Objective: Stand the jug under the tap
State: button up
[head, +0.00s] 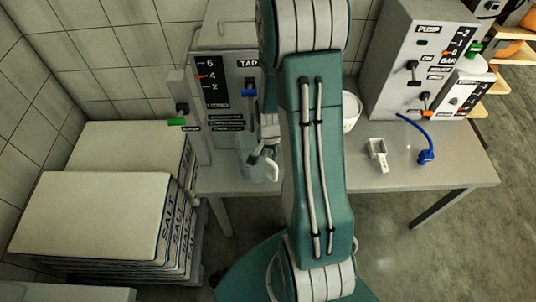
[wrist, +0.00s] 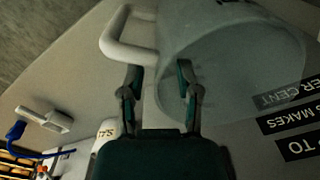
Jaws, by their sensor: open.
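The jug (head: 254,168) is a pale, cloudy vessel on the counter, at the front of the tap box and partly hidden by my gripper. In the wrist view the jug (wrist: 235,75) fills the upper right, with its white handle (wrist: 117,42) on its left. The tap (head: 249,90) is on the grey box, with a blue lever above the jug. My gripper (head: 264,152) is open at the jug. In the wrist view its fingers (wrist: 159,78) are spread, one near the handle and one in front of the jug body. Contact cannot be told.
Salt sacks (head: 95,205) are stacked at the left. A white tub (head: 350,110) stands behind my arm. A white scoop (head: 377,154) and a blue hose nozzle (head: 426,157) lie to the right, before the pump box (head: 410,60). The counter's right front (head: 450,175) is clear.

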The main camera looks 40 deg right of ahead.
notch_tip(320, 180, up, 11)
jog(key=shift+s+f, duration=0.1)
jog(key=shift+s, duration=0.05)
jog(key=s+a+r+n+t, duration=0.2)
jog(key=s+a+r+n, duration=0.3)
jog(key=r, duration=0.5)
jog(key=s+a+r+n+t, duration=0.3)
jog(key=s+a+r+n, duration=0.3)
jog(key=a+r, duration=0.4)
jog(key=shift+r+n, duration=0.15)
jog(key=shift+n, duration=0.45)
